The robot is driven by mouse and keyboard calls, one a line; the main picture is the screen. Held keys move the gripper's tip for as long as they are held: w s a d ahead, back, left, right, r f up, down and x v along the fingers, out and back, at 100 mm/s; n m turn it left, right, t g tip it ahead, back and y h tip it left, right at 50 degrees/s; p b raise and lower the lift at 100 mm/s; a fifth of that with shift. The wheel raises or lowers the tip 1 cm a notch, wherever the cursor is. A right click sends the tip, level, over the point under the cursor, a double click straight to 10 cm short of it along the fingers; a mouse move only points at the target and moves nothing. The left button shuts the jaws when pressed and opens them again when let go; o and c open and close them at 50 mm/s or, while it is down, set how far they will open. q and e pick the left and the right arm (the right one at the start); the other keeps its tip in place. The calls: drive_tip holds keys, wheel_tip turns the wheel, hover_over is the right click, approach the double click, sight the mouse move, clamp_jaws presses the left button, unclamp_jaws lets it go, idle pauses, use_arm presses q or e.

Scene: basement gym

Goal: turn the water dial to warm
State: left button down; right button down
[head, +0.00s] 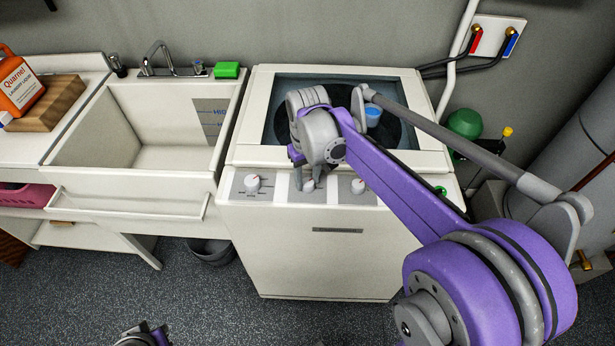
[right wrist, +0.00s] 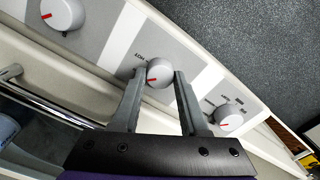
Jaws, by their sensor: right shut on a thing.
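The washing machine (head: 340,240) has a front panel with three round white dials, each with a red pointer mark. My right gripper (head: 307,181) reaches down to the middle dial (head: 308,185). In the right wrist view its two fingers (right wrist: 159,76) stand on either side of the middle dial (right wrist: 159,72), shut on it. Small print beside this dial looks like "HOT"; the rest is hidden by a finger or too small to read. The left dial (head: 252,182) and right dial (head: 358,186) are free. Part of my left gripper (head: 143,335) shows at the bottom edge; its jaws are unclear.
A blue cup (head: 373,115) is seen at the machine's glass lid. A sink (head: 150,125) with a green block (head: 227,70) stands to the left, with an orange detergent bottle (head: 17,82) beyond it. A dark bucket (head: 212,250) sits on the floor; the floor in front is clear.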

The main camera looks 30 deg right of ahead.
sight(308, 182)
drive_tip(key=shift+c, duration=2.2)
unclamp_jaws()
wheel_tip(308, 182, up, 11)
drive_tip(key=shift+p, duration=0.4)
drive_tip(key=shift+f, duration=0.1)
drive_tip(key=s+a+f+t, duration=0.2)
drive_tip(key=s+a+f, duration=0.1)
drive_tip(key=s+f, duration=0.4)
drive_tip(key=s+a+f+t, duration=0.3)
drive_tip(key=s+f, duration=0.4)
drive_tip(key=s, duration=0.1)
drive_tip(key=shift+s+a, duration=0.35)
drive_tip(key=shift+a, duration=0.05)
